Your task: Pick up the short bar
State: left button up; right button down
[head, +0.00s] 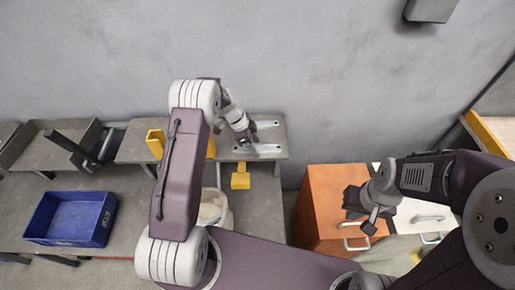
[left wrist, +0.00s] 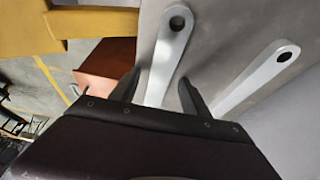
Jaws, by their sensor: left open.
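Two flat grey metal bars with a hole at the end lie on the raised metal shelf: a front bar (head: 266,149) and a rear bar (head: 268,124). My left gripper (head: 248,138) is over the shelf by their left parts, which it hides, so I cannot tell which bar is shorter. In the left wrist view the open fingers (left wrist: 160,80) have the front bar (left wrist: 167,55) between them, with gaps at both sides. The rear bar (left wrist: 248,75) lies to the right, outside the fingers. My right gripper (head: 362,212) is by the orange cabinet, away from the bars; its opening is unclear.
A yellow bracket (head: 241,178) is at the shelf's front edge, and another yellow piece (head: 155,140) stands left of my arm. A blue crate (head: 75,218) sits on the lower bench at left. An orange cabinet (head: 325,190) stands to the right. A grey wall rises behind.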

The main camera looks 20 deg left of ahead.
pick_arm(q)
grip_shut()
jog(key=shift+r, duration=0.15)
